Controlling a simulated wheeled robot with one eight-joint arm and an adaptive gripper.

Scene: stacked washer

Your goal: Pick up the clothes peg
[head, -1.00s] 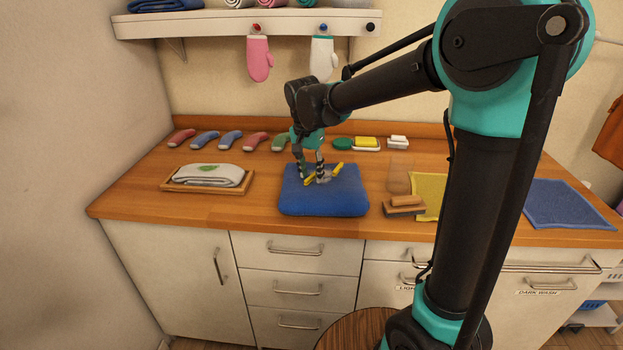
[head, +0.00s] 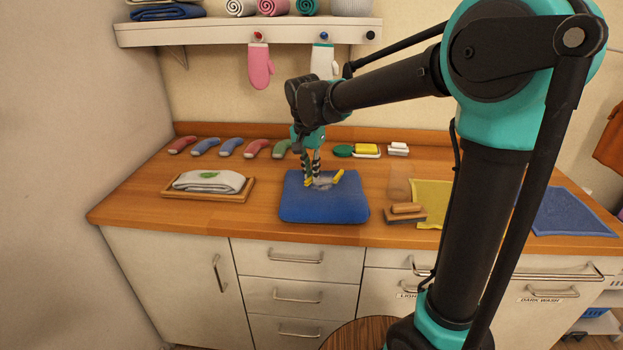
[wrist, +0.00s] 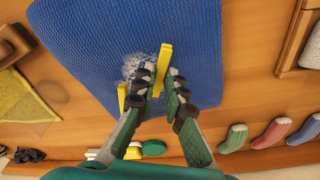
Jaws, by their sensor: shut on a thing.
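A yellow clothes peg (wrist: 163,62) stands out between my fingertips in the wrist view. It also shows in the head view (head: 308,183), low at the fingertips. My gripper (wrist: 161,86) has closed its two fingers on this peg, just over the blue pad (head: 325,207). In the head view my gripper (head: 311,175) points down at the pad's back half. A second yellow piece (wrist: 122,97) is beside the fingers and partly hidden in the wrist view. A grey, blurry lump (wrist: 138,66) lies close to the peg. I cannot tell whether the peg still touches the pad.
A wooden tray with a folded cloth (head: 246,189) is left of the pad. A wooden brush (head: 405,215) and yellow cloth (head: 432,190) are to the right. Several socks (head: 231,147) and a sponge (head: 366,148) line the back. A shelf (head: 220,33) hangs above.

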